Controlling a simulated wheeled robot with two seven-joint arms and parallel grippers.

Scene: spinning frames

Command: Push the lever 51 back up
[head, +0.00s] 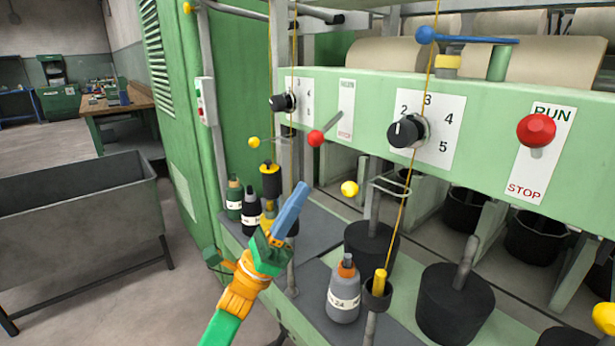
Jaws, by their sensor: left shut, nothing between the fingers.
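A lever with a red ball knob (316,138) is on the green machine panel, left of centre. Its rod slants down and left from a small RUN/STOP plate (346,100), so the knob is low, near STOP level. A second red-knobbed lever (536,130) on the right points out in front of a larger RUN/STOP plate (549,165). I cannot read the number 51 on either. My left gripper (302,187), with blue fingers, is shut and empty. It points up, below and apart from the left red knob. My right gripper is not in view.
Black dials (408,131) sit on the panel. Yellow threads run down in front of it. A grey bottle (344,291), dark bottles (250,212) and black cans (455,301) stand below. A grey metal bin (80,215) is at left, with open floor beyond.

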